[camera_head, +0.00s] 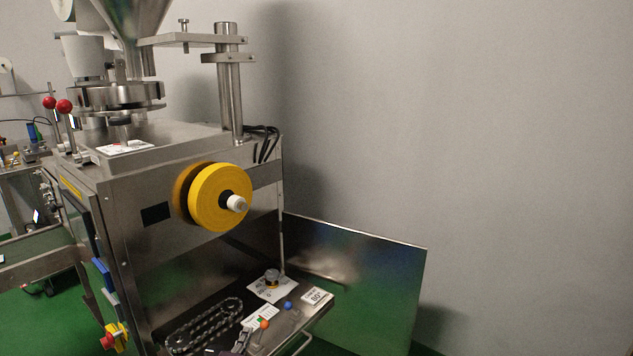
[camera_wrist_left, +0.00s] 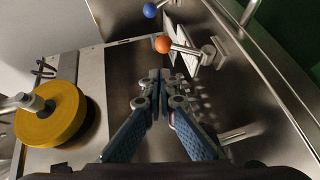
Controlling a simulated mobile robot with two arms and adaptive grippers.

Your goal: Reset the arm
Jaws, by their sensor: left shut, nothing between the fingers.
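My left gripper (camera_wrist_left: 160,80) shows in the left wrist view with its two blue-padded fingers shut and their tips together, holding nothing. In the head view only a small part of it (camera_head: 245,338) shows at the bottom edge, over the tray of the packing machine. The machine (camera_head: 190,270) is a large steel cabinet at the left of the head view. My right gripper is in neither view.
A yellow roll (camera_head: 220,197) juts from the machine's side; it also shows in the left wrist view (camera_wrist_left: 50,114). Below it are a chain (camera_head: 205,325), an orange-knobbed lever (camera_wrist_left: 163,44) and a blue knob (camera_wrist_left: 150,10). A steel panel (camera_head: 370,280) stands at the right. The wall side is clear.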

